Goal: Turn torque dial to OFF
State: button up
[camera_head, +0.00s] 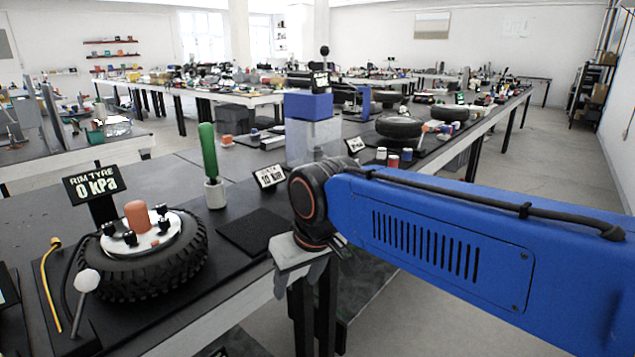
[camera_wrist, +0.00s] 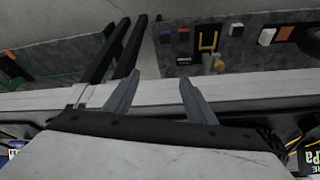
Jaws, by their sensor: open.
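I cannot pick out the torque dial for certain in either view. A small tilted sign (camera_head: 269,177) on the bench appears to end in "Nm"; its text is hard to read. My gripper (camera_head: 300,278) points down at the bench's front edge, right of the tyre, and is partly hidden behind my wrist. In the wrist view, my two fingers (camera_wrist: 160,92) are spread with nothing between them, over the pale bench edge. Beyond them, a grey surface (camera_wrist: 260,58) carries small coloured parts, including a yellow one (camera_wrist: 208,42).
A tyre (camera_head: 140,255) with a "RIM TYRE 0 kPa" sign (camera_head: 91,184) lies on the left. A green-handled tool (camera_head: 209,150) stands upright in a white holder. A blue block (camera_head: 308,105) on a grey block stands behind my wrist. A black pad (camera_head: 252,232) lies bare near the front edge.

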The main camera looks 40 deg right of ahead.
jog(key=w+d+r+m+g, duration=0.4)
jog(key=w+d+r+m, duration=0.6)
jog(key=w+d+r, duration=1.35)
notch_tip(320, 180, down, 16)
jog(key=shift+s+d+f, duration=0.1)
jog(key=shift+d+f, duration=0.05)
jog(key=shift+f, duration=0.1)
jog(key=c, duration=1)
